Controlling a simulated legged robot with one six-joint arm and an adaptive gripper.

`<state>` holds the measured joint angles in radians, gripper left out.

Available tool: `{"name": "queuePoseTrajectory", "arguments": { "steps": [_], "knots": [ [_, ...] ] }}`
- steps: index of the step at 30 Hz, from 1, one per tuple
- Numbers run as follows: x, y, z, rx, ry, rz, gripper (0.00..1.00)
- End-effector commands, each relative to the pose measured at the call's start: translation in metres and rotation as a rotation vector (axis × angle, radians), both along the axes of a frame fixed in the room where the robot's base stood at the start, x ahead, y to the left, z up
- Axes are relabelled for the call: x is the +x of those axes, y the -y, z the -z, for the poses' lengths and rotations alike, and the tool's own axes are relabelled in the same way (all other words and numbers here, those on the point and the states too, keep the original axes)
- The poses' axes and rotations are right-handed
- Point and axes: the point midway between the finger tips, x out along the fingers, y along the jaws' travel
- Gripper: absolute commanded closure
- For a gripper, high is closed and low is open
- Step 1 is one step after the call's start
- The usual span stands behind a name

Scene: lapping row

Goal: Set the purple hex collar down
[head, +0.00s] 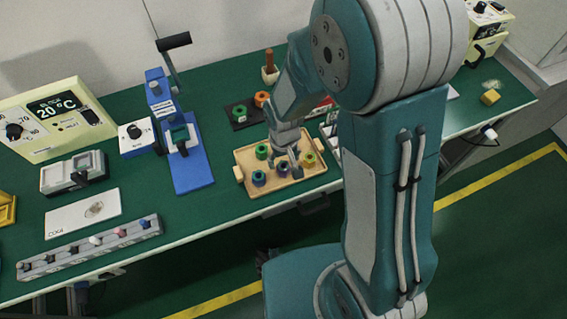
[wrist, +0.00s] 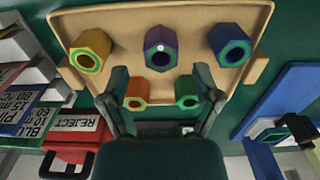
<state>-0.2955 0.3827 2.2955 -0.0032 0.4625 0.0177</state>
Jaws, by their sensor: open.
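The purple hex collar (wrist: 160,47) stands in the tan tray (wrist: 210,13), in the middle of a row between the yellow collar (wrist: 90,50) and the blue collar (wrist: 231,46). A pale spot shows in its bore. In the head view the purple collar (head: 282,169) is beside my gripper (head: 293,160). In the wrist view my gripper (wrist: 161,76) is open, and its fingertips show apart, below the purple collar in the picture. Nothing is seen held. An orange collar (wrist: 137,95) and a green collar (wrist: 187,92) show between the fingers.
A black mat (head: 240,123) with green and orange collars lies behind the tray. A blue press (head: 180,150) stands to its left. A red reject bin (wrist: 75,145) shows at lower left in the wrist view. Bare green bench lies between tray and press.

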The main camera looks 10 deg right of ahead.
Motion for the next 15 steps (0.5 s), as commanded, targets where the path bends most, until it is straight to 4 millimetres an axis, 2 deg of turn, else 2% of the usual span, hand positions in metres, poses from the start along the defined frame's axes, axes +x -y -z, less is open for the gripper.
{"name": "queuePoseTrajectory", "arguments": {
  "steps": [1, 9, 15],
  "knots": [
    [0.001, 0.0, -0.011, 0.002, 0.006, 0.0, 0.18],
    [0.001, 0.0, -0.062, 0.002, 0.006, 0.0, 0.18],
    [0.0, 0.0, -0.085, 0.0, 0.001, 0.0, 0.18]
  ]
}}
